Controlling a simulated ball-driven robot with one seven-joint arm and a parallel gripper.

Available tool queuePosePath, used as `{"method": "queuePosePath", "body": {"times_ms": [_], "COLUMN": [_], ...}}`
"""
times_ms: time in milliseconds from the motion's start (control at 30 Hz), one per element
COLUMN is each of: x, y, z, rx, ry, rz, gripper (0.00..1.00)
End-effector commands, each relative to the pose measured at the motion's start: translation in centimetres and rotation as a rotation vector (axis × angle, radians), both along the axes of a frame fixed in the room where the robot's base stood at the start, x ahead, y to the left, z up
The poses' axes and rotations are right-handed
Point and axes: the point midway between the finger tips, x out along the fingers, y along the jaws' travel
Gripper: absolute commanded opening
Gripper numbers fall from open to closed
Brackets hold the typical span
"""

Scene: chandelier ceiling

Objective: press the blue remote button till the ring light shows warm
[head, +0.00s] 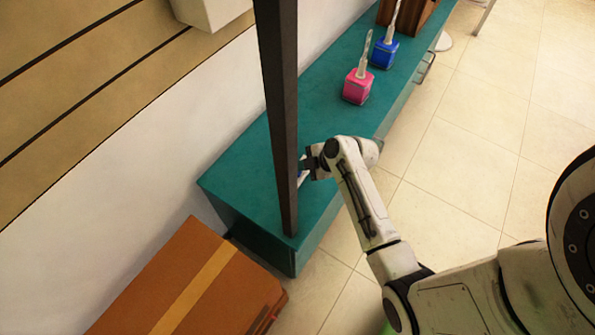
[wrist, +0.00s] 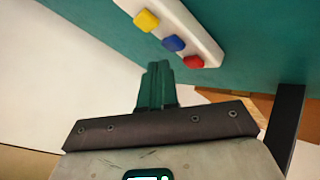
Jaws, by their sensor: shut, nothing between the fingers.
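The remote (wrist: 180,28) is a white bar with a yellow button (wrist: 146,20), a blue button (wrist: 173,43) and a red button (wrist: 194,62) in a row. It lies on the teal cabinet top (wrist: 262,40). My gripper (wrist: 157,66) is shut and empty, its fingertips close to the blue button in the picture; I cannot tell if they touch it. In the head view my gripper (head: 308,163) is over the near part of the cabinet, just right of a dark post, and mostly hides the remote. No lit ring light shows in either view.
The dark post (head: 278,110) rises beside my gripper. A brown box (head: 190,285) with a yellow stripe sits at the near end.

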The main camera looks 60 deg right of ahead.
Motion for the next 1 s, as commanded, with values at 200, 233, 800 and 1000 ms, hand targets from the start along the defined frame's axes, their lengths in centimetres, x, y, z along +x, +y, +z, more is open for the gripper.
{"method": "queuePosePath", "body": {"times_ms": [200,233,800,1000], "x": [0.00,0.00,0.01,0.02], "y": [0.00,0.00,0.02,0.03], "z": [0.00,0.00,-0.25,-0.89], "rx": [0.000,0.000,0.000,-0.001], "ry": [0.000,0.000,0.000,0.000], "rz": [0.000,0.000,0.000,0.001], "gripper": [0.00,0.00,0.00,0.00]}}
